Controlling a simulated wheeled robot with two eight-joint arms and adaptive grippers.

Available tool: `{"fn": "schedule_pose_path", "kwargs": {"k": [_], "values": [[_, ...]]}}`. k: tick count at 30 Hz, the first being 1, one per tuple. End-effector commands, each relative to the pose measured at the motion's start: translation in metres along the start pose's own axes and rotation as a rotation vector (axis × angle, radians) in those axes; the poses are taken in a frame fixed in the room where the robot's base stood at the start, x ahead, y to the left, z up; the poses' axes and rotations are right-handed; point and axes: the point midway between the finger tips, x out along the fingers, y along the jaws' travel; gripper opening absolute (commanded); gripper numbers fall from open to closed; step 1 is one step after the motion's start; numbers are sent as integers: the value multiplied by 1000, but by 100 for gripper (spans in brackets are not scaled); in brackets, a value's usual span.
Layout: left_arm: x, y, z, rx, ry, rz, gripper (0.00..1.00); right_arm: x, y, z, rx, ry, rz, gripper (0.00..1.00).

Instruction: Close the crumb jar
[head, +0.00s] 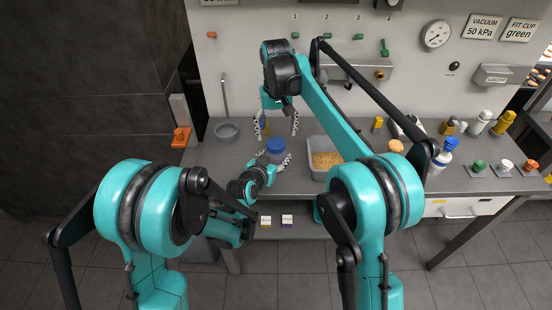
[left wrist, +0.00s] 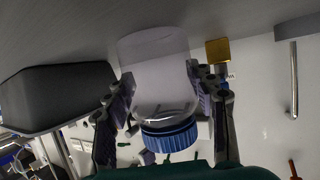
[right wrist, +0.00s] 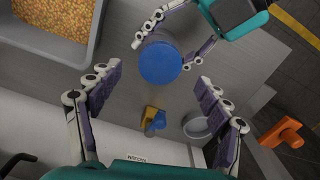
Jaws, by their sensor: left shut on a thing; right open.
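The crumb jar is a clear jar (left wrist: 160,65) with a blue lid (left wrist: 170,138) on its mouth; I cannot tell how tight the lid is. In the head view the blue lid (head: 276,145) shows on the grey bench. My left gripper (head: 272,160) is shut around the jar's side, with one finger on either side in the left wrist view. My right gripper (head: 276,128) is open and empty above the jar. In the right wrist view the lid (right wrist: 160,63) lies beyond and between its open fingers, apart from them.
A grey bin of crumbs (head: 318,147) stands right of the jar. A grey bowl (head: 227,131) and an orange item (head: 180,137) are to the left. A small yellow and blue item (right wrist: 152,120) stands near the wall. Several bottles and coloured pieces fill the bench's right end.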

Motion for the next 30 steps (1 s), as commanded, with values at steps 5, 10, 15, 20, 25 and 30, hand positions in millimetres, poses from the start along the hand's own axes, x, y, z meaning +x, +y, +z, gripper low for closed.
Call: {"fn": "schedule_pose_path", "kwargs": {"k": [5,10,15,20,25,30], "values": [[0,0,0,0,0,0,0,-7,0,0,0,0,0,77],[0,0,0,0,0,0,0,-7,0,0,0,0,0,77],[0,0,0,0,0,0,0,-12,0,0,-78,0,0,77],[0,0,0,0,0,0,0,-26,0,0,-313,1,0,77],[0,0,0,0,0,0,0,-38,0,0,-523,2,1,77],[0,0,0,0,0,0,0,-42,0,0,-595,2,1,77]]}}
